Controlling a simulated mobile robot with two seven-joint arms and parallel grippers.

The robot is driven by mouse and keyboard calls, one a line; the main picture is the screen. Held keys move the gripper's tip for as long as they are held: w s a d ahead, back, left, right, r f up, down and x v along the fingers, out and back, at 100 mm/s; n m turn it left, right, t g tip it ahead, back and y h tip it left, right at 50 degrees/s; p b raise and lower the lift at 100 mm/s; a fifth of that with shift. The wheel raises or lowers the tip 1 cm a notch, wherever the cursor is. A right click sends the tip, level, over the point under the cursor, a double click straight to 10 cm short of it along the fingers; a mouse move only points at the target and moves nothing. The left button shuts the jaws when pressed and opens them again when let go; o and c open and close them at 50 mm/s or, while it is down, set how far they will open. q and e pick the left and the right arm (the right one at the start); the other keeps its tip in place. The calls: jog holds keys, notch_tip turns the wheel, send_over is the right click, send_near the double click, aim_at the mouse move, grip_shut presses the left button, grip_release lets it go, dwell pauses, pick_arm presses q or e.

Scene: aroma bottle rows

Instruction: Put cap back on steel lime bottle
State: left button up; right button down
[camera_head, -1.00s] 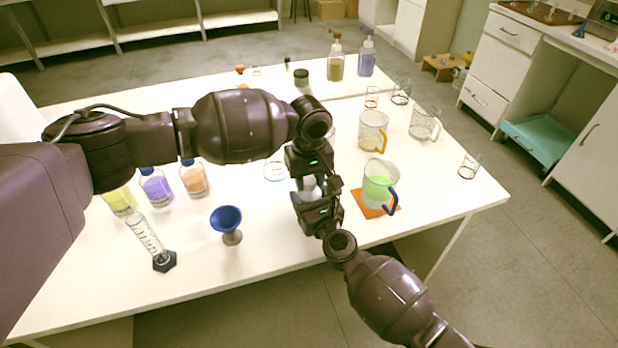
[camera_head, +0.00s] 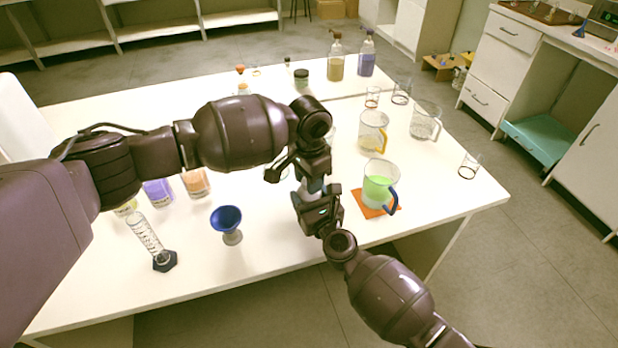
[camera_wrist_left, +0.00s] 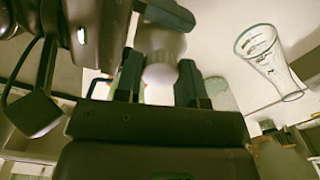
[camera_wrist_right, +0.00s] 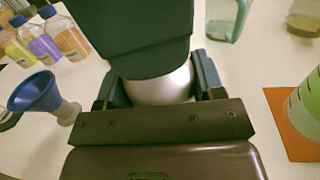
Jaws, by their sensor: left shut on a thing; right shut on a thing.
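The steel bottle (camera_wrist_right: 160,88) is pale grey metal and stands between the fingers of my right gripper (camera_wrist_right: 158,85), which is shut on it. In the head view my right gripper (camera_head: 312,205) is near the table's front edge. My left gripper (camera_head: 312,182) is directly above it. In the left wrist view a pale rounded cap (camera_wrist_left: 160,70) sits between the fingers of my left gripper (camera_wrist_left: 158,82), which is shut on it. The cap is in line with the bottle's top. The grippers hide the join, so I cannot tell whether the cap is seated.
A blue funnel (camera_head: 227,220) and a graduated cylinder (camera_head: 150,238) stand to the left. A beaker of green liquid (camera_head: 378,188) on an orange mat (camera_head: 362,205) stands close on the right. Coloured bottles are partly behind my left arm. Glass beakers stand farther back.

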pick_arm(q)
jog(key=m, duration=1.3)
jog(key=o, duration=1.1)
notch_tip(320, 180, up, 12)
pick_arm(e)
jog(key=shift+c, duration=0.8)
grip_release()
jog(key=shift+s, duration=0.1)
